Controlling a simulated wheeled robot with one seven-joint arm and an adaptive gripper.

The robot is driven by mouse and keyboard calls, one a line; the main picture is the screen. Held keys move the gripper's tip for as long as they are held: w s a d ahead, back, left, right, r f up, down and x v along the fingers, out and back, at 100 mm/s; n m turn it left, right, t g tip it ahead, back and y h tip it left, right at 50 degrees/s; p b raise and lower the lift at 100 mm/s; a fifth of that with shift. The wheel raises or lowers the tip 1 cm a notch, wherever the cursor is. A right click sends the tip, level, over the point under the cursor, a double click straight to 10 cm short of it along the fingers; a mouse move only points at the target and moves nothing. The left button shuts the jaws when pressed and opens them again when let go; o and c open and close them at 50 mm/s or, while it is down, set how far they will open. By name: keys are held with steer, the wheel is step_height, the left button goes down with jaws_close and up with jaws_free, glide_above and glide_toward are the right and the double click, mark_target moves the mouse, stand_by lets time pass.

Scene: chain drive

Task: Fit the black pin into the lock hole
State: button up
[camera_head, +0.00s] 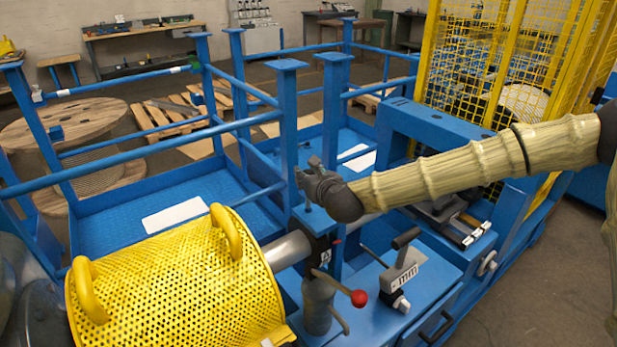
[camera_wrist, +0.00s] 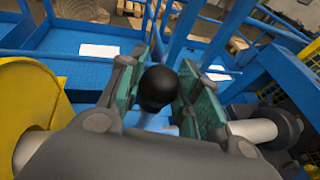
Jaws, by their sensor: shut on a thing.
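My gripper (camera_head: 312,178) is above the blue frame beside the silver shaft, at the end of my arm. In the wrist view its two green-padded fingers (camera_wrist: 160,95) are closed around the black pin (camera_wrist: 158,87). The pin's rounded black head faces the camera, and a pale shank seems to run below it. In the head view the pin is mostly hidden by the gripper. I cannot make out the lock hole in either view, and I cannot tell whether the pin's lower end touches anything.
A yellow perforated guard (camera_head: 175,285) covers the shaft (camera_head: 287,250) at the lower left. Blue posts (camera_head: 288,110) rise just behind. A yellow mesh cage (camera_head: 480,70) stands at the right.

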mark_target(309, 208)
steer(key=shift+f+b, duration=3.45)
steer(key=shift+f, duration=0.65)
stand_by(0.6)
steer(key=o, duration=1.2)
steer(key=shift+r, duration=0.1)
steer(key=v, duration=1.2)
